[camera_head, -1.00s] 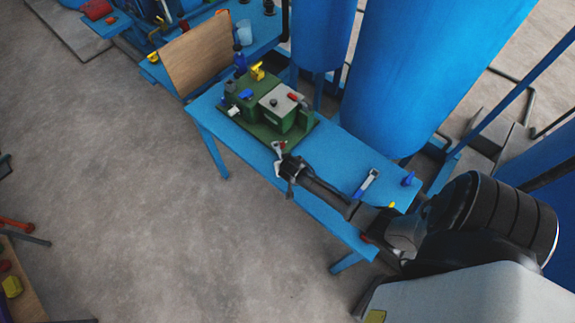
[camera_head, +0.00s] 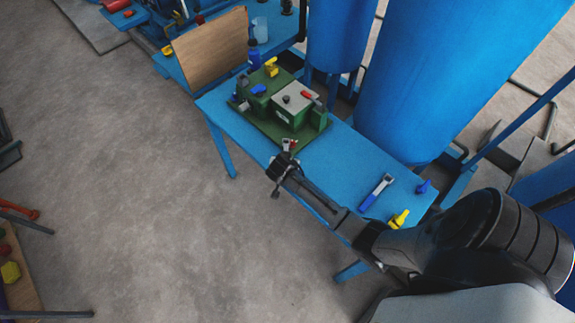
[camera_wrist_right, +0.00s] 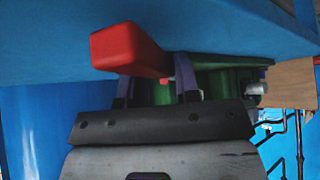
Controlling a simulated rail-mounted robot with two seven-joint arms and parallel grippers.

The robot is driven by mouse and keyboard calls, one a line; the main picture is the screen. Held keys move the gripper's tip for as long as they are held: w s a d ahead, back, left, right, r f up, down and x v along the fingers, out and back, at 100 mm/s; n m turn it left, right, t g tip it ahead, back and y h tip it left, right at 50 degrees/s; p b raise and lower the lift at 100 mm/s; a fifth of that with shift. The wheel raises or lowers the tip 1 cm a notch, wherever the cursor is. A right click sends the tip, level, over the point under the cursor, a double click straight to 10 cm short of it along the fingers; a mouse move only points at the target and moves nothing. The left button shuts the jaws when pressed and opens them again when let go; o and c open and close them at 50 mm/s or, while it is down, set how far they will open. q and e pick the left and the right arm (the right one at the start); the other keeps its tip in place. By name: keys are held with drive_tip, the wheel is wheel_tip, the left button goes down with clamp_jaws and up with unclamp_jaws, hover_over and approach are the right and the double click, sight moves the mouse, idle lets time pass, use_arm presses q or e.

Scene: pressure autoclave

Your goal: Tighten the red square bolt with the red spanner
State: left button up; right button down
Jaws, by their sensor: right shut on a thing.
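My right gripper (camera_head: 284,161) is at the front edge of the blue table, just in front of the green machine (camera_head: 290,115). It is shut on the red spanner (camera_head: 290,145), a small red and silver piece in the head view. In the right wrist view the spanner's red handle (camera_wrist_right: 128,48) sticks out to the left of the fingers, and its other end is hidden. I cannot make out the red square bolt for certain. A red part (camera_head: 309,95) sits on the machine's grey-topped block. My left gripper is not in view.
A blue-handled tool (camera_head: 377,192), a yellow piece (camera_head: 399,219) and a small blue piece (camera_head: 424,187) lie on the table's right part (camera_head: 355,165). A wooden board (camera_head: 210,52) stands at the far left. Large blue tanks (camera_head: 440,80) rise behind the table.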

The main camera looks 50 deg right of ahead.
drive_tip(key=shift+d+m, duration=0.1)
drive_tip(key=shift+m, duration=0.3)
drive_tip(key=shift+w+g, duration=0.25)
drive_tip(key=shift+g, duration=0.15)
drive_tip(key=shift+w+a+f+m+g+h+b, duration=0.1)
drive_tip(key=shift+w+a+m+g+h+b, duration=0.25)
drive_tip(key=shift+w+m, duration=0.35)
drive_tip(key=shift+w+a+m+g+h+b, duration=0.1)
drive_tip(key=shift+w+m+g, duration=0.4)
drive_tip(key=shift+m, duration=0.4)
drive_tip(key=shift+w+m+g+b, duration=0.65)
drive_tip(key=shift+w+m+b, duration=0.3)
drive_tip(key=shift+m, duration=0.15)
drive_tip(key=shift+w+d+m+g+b, duration=0.1)
drive_tip(key=shift+w+m+g+b, duration=0.3)
drive_tip(key=shift+w+m+b, duration=0.25)
drive_tip(key=shift+w+m, duration=0.15)
drive_tip(key=shift+m, duration=0.1)
drive_tip(key=shift+b, duration=0.35)
drive_tip(key=shift+g, duration=0.3)
drive_tip(key=shift+r, duration=0.35)
